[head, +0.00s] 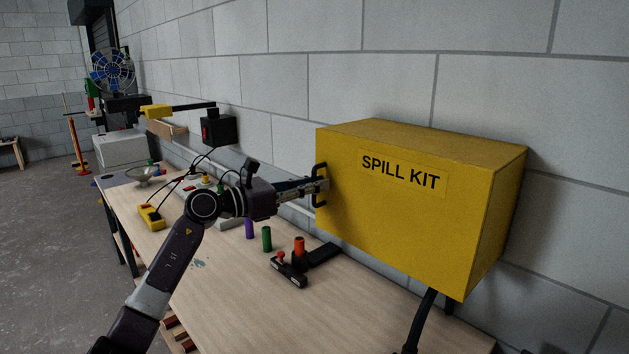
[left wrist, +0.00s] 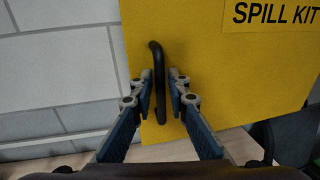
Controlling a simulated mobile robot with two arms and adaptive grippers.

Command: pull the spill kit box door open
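The yellow spill kit box (head: 470,210) is mounted on the block wall above the bench. Its front door (head: 400,225) bears the label SPILL KIT and looks closed, with no gap seen. A black vertical bar handle (head: 319,170) sits near the door's left edge. My left gripper (head: 322,186) reaches it from the left in the head view. Exact finger contact is hard to see. My right gripper is not in view.
The wooden bench (head: 225,290) runs along the wall below. On it stand a green cylinder (head: 266,239), an orange-red cylinder (head: 299,246) and a black clamp-like tool (head: 290,272). A yellow device (head: 151,217) lies further left.

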